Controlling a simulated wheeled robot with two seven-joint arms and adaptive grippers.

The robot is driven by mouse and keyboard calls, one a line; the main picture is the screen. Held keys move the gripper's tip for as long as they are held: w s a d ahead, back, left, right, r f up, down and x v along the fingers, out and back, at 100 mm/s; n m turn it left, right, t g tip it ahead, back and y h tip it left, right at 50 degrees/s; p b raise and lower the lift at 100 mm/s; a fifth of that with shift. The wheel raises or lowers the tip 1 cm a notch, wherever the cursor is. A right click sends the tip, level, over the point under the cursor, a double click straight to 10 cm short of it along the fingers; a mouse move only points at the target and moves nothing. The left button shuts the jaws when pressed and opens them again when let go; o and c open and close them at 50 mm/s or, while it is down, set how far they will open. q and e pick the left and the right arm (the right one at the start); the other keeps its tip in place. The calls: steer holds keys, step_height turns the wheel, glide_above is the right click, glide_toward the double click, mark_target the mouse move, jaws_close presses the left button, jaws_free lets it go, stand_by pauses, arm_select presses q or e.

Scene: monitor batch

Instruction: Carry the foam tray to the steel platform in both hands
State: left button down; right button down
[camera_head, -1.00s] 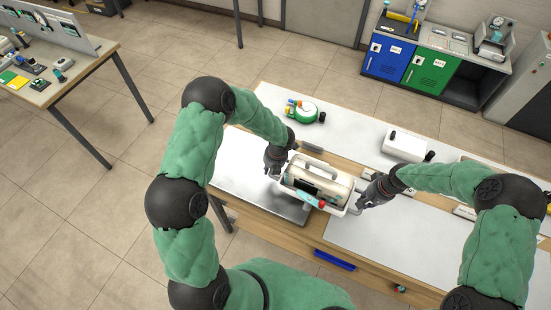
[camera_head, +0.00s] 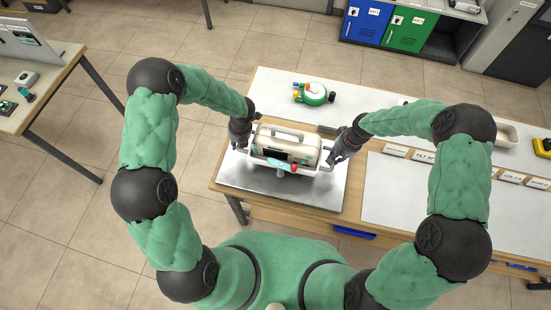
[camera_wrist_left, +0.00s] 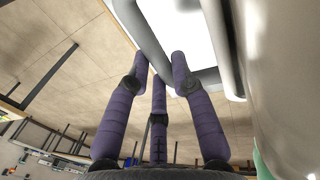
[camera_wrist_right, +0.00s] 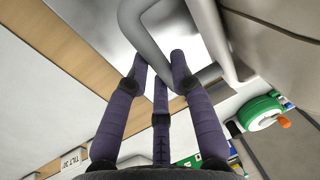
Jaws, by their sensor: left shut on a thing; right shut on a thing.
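The foam tray (camera_head: 311,172) is white with grey loop handles at its two ends. It carries a pale monitor (camera_head: 302,147) with a top handle, dark screen and red knob. The tray is over the steel platform (camera_head: 318,194) and looks about level; I cannot tell whether it touches it. My left gripper (camera_head: 241,143) is shut on the left handle, seen between purple fingers in the left wrist view (camera_wrist_left: 160,68). My right gripper (camera_head: 336,155) is shut on the right handle, which shows in the right wrist view (camera_wrist_right: 207,76). The monitor hides part of the tray.
A green round device (camera_head: 314,94) stands on the white bench behind the tray. A dark block (camera_head: 327,130) lies close behind the right end. Labelled white mats (camera_head: 400,195) fill the bench to the right. A side table (camera_head: 50,85) stands at the left.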

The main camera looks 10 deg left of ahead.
arm_select(q)
steer(key=shift+d+r, duration=0.15)
steer(key=shift+d, duration=0.05)
arm_select(e)
steer(key=shift+d, duration=0.3)
